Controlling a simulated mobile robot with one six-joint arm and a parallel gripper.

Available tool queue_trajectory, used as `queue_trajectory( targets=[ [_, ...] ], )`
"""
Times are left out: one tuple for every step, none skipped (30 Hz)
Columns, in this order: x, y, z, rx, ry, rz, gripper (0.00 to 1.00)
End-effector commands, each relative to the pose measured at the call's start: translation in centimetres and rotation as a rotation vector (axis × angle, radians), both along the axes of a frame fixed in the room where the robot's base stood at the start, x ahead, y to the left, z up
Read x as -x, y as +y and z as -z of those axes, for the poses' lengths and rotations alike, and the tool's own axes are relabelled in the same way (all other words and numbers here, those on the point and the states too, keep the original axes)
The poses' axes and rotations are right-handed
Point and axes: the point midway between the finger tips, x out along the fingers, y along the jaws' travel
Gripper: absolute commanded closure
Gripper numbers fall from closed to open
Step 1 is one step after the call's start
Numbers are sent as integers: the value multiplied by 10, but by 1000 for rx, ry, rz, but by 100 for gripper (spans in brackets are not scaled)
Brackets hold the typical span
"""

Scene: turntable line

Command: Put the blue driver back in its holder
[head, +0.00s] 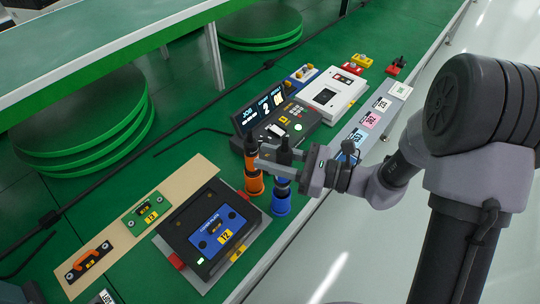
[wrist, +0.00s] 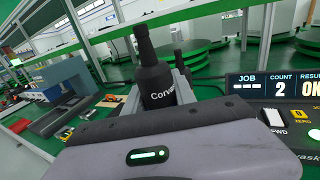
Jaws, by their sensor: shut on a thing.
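The blue driver (head: 284,155) stands about upright in the head view, with a black upper body and blue lower down. My gripper (head: 278,160) reaches in from the right and is shut on its black body. In the wrist view the black body with white lettering (wrist: 158,88) rises between my fingers (wrist: 160,95). Below the driver is a blue cylindrical part (head: 281,203) near the table's front edge. I cannot tell whether it is the holder or the driver's own lower end, nor whether the driver is seated. The orange driver (head: 254,184) stands upright close by on the left.
A black device with a JOB and COUNT display (head: 268,108) stands just behind the drivers. A black cover-plate fixture (head: 212,232) lies at front left, beside a tan board (head: 124,219) with parts. A white box (head: 333,94) and label cards (head: 371,120) lie further right.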

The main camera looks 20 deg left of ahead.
Motion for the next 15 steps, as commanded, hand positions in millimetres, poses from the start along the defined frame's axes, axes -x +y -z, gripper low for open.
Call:
queue_trajectory(
  targets=[
    [0,0,0,-1,0,0,100],
    [0,0,1,-1,0,0,100],
    [0,0,1,-1,0,0,100],
    [0,0,2,-1,0,0,100],
    [0,0,3,-1,0,0,100],
    [0,0,4,-1,0,0,100],
    [0,0,5,-1,0,0,100],
    [0,0,6,-1,0,0,100],
    [0,0,8,-1,0,0,100],
    [0,0,8,-1,0,0,100],
    [0,0,9,-1,0,0,100],
    [0,0,11,-1,0,0,100],
    [0,0,11,-1,0,0,100],
    [0,0,12,-1,0,0,100],
    [0,0,14,-1,0,0,100]
  ],
)
